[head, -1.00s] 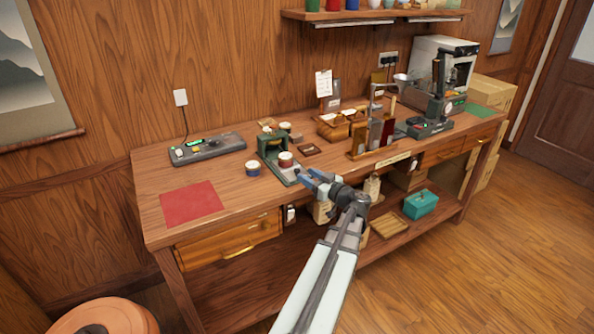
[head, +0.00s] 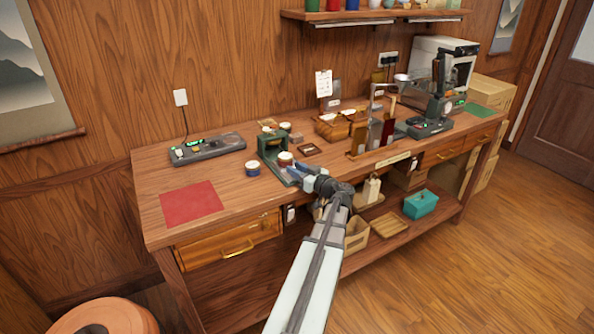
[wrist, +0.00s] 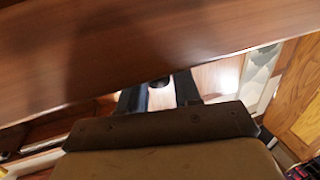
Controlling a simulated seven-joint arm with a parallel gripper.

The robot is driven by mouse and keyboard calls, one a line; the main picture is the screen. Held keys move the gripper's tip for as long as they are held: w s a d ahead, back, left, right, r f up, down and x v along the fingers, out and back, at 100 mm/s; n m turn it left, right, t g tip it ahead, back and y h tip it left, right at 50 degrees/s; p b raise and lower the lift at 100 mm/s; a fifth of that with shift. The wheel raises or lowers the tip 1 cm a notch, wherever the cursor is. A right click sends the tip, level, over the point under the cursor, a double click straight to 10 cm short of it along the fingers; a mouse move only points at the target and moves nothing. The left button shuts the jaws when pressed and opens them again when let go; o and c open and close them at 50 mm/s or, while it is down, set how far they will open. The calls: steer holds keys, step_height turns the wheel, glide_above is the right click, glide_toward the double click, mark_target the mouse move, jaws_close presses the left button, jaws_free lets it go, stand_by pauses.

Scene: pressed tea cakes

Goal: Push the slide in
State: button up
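The green device (head: 270,146) stands on the bench with its low slide (head: 284,173) reaching towards the front edge. A white-lidded tin (head: 286,158) sits on the slide. My gripper (head: 301,175) is at the slide's front end, just over the bench edge, and hides that end in the head view. In the wrist view my two fingers (wrist: 158,92) are apart. A dark round knob (wrist: 158,82) shows between or just beyond their tips, in front of a pale surface. I cannot tell whether the fingers touch it.
A red mat (head: 191,203) and a grey control box (head: 207,148) lie further left. The bench between them is clear. Wooden stands (head: 361,137) are further right.

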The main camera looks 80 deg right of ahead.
mark_target(292, 165)
jaws_close()
steer(key=shift+w+d, duration=1.25)
steer(key=shift+o, duration=1.4)
jaws_free()
steer(key=v, duration=1.4)
